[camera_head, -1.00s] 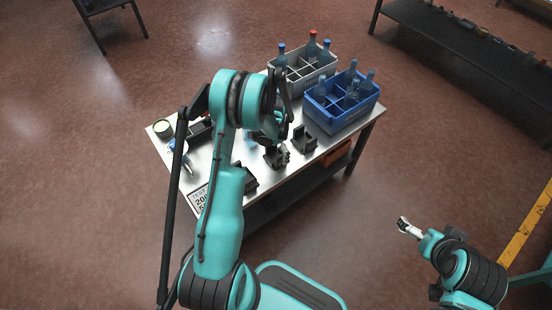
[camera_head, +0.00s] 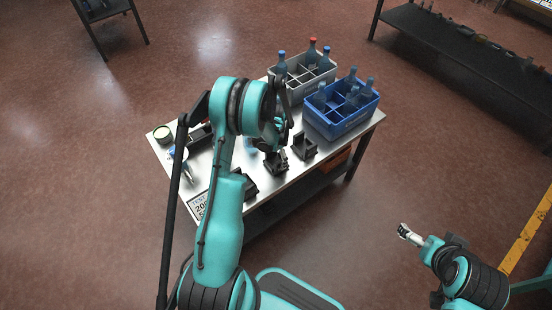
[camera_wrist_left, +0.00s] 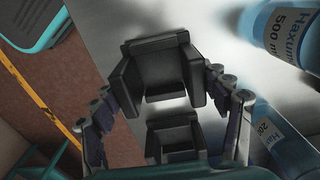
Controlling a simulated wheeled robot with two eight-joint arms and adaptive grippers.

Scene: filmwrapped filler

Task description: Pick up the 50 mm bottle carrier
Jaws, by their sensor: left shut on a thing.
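My left gripper (camera_head: 272,148) is over the table and shut on a dark, open-topped bottle carrier (camera_head: 276,162). In the left wrist view its fingers flank this carrier (camera_wrist_left: 160,76) on both sides. I cannot tell whether the carrier touches the table. A second dark carrier (camera_head: 304,146) stands to its right in the head view. No size marking is readable on either, so I cannot tell which is the 50 mm one. My right gripper (camera_head: 408,232) is far from the table at lower right, too small to read.
The steel table (camera_head: 225,160) bears a grey crate (camera_head: 300,84) and a blue crate (camera_head: 345,122), both with bottles. Labelled bottles (camera_wrist_left: 285,35) lie close to the left gripper in the wrist view. A round tin (camera_head: 163,134) is at the table's left corner.

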